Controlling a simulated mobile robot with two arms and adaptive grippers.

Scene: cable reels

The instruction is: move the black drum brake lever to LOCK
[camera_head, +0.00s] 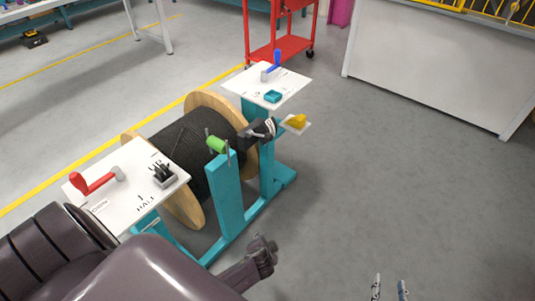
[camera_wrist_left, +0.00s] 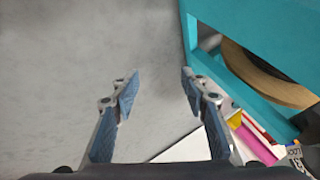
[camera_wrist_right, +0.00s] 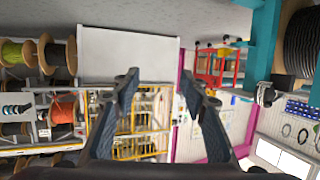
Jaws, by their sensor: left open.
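A black lever-like part (camera_head: 256,132) sits beside the reel's right flange, near a yellow knob (camera_head: 296,121) on a small white plate. A second black piece (camera_head: 163,171) stands on a grey block on the near white plate (camera_head: 128,203). I cannot tell for sure which is the brake lever, and no LOCK mark is readable. My right gripper (camera_head: 389,288) is open and empty over bare floor, well to the right; its fingers also show in the right wrist view (camera_wrist_right: 160,88). My left gripper (camera_wrist_left: 156,88) is open and empty beside the teal frame (camera_wrist_left: 250,65).
The cable reel (camera_head: 190,145) rests in a teal stand (camera_head: 225,195). A red lever (camera_head: 90,183), a green handle (camera_head: 217,145) and a blue lever (camera_head: 276,60) surround it. A red cart (camera_head: 275,51) stands behind. A white counter (camera_head: 420,70) is at right.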

